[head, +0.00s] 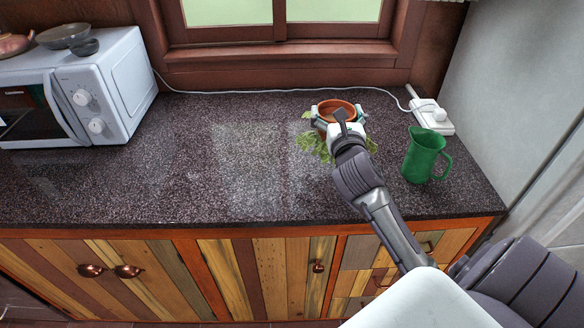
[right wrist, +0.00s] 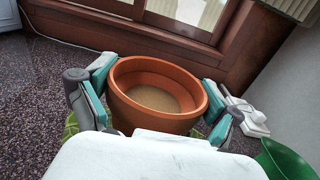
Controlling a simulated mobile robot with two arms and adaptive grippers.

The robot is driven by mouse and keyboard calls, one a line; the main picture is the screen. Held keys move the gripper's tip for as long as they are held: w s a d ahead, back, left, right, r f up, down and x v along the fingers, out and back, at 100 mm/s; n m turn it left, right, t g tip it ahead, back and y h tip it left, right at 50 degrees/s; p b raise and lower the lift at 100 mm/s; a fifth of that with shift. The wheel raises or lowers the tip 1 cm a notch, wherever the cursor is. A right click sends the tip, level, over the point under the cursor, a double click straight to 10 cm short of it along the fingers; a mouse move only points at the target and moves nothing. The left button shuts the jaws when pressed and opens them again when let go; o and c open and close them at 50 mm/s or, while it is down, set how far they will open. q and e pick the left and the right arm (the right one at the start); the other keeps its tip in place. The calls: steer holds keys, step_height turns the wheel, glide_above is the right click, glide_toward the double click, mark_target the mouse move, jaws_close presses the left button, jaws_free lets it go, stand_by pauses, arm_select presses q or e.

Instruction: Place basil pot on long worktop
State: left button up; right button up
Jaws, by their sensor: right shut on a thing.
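The basil pot (head: 336,108) is a terracotta pot over the back right of the long worktop (head: 200,170). Its hollow, round opening faces up, and green leaves (head: 312,146) show below it and spread at its sides. My right gripper (head: 338,113) is shut on the pot, one finger on each side. The right wrist view shows the pot (right wrist: 160,98) between the two teal-padded fingers, with bits of leaf low at both sides. I cannot tell whether the leaves or pot touch the worktop. My left gripper is not in view.
A green jug (head: 421,155) stands right of my right arm. A white socket strip (head: 432,117) with a cable lies behind it by the grey wall. A microwave (head: 75,90) with pans on top stands at left. The worktop's middle is clear.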

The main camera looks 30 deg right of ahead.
steer(key=shift+w+d+r, duration=0.15)
steer(key=shift+d+r, duration=0.35)
steer(key=shift+d, duration=0.25)
steer(key=shift+w+d, duration=0.1)
steer(key=shift+w, duration=0.15)
steer(key=shift+h, duration=0.3)
steer(key=shift+w+a+f+b, duration=0.2)
steer(key=shift+w+a+f, duration=1.15)
steer(key=shift+f, duration=0.45)
steer(key=shift+w+a+f+b, duration=0.25)
steer(key=shift+w+a+f, duration=1.1)
steer(key=shift+f, duration=0.4)
steer(key=shift+w+a+f+b, duration=0.2)
steer(key=shift+w+a+f, duration=1.15)
steer(key=shift+f, duration=0.45)
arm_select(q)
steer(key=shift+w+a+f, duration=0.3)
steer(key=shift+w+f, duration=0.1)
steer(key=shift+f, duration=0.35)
arm_select(e)
steer(key=shift+s+a, duration=0.1)
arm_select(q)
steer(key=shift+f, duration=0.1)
arm_select(e)
steer(key=o, duration=1.5)
steer(key=shift+f, duration=0.15)
